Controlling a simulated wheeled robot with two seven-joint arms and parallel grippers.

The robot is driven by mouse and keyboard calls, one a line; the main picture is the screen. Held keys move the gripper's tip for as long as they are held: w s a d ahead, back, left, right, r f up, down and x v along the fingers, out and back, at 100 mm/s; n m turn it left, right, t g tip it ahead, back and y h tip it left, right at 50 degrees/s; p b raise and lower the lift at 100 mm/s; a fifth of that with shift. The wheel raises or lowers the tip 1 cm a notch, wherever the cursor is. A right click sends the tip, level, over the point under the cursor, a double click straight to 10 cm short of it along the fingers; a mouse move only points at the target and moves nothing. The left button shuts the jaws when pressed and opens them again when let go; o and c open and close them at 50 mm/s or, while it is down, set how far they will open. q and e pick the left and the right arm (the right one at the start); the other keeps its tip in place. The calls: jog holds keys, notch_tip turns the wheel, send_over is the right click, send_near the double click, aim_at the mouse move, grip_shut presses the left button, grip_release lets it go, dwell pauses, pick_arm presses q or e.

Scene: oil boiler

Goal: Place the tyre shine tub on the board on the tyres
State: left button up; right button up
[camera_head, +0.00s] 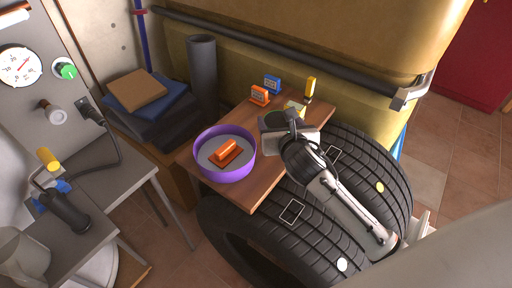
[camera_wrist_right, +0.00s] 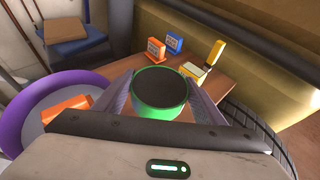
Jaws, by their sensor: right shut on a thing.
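The tyre shine tub (camera_wrist_right: 160,92) is green with a dark round top. In the right wrist view it sits between the two fingers of my right gripper (camera_wrist_right: 165,100), which is shut on it. In the head view my right gripper (camera_head: 290,132) is over the right part of the wooden board (camera_head: 262,186), and it partly hides the tub. I cannot tell whether the tub's base touches the board. The board lies on the black tyres (camera_head: 368,165). My left gripper is not in view.
A grey pipe (camera_head: 203,75) rises behind. The board's front strip is bare.

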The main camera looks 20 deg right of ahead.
notch_tip(320, 180, down, 8)
jog(key=shift+r+b, duration=0.1)
jog(key=shift+b, duration=0.8)
jog(key=o, duration=0.9)
jog(key=shift+f, duration=0.2)
jog(key=shift+o, duration=0.5)
jog(key=shift+r, duration=0.1)
